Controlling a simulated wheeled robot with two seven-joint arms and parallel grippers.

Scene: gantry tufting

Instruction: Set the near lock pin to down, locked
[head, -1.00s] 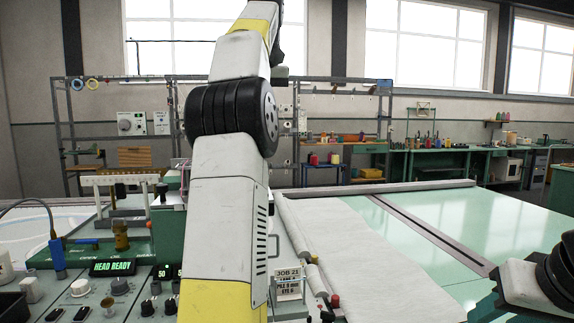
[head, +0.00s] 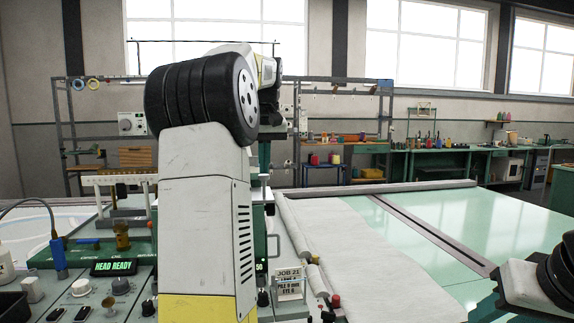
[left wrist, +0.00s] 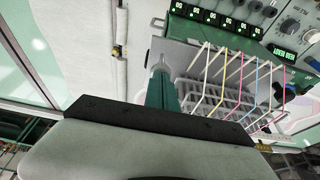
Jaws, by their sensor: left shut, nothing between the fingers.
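My left arm rises through the middle of the head view, and its wrist bends back and down behind the black joint. In the head view a brass knob (head: 122,236) stands upright on a green block at the left.
The control panel reads HEAD READY (head: 114,267). A JOB 21 card (head: 289,280) stands near the white cloth (head: 350,260). Coloured yarns (left wrist: 222,75) cross beside the post in the left wrist view.

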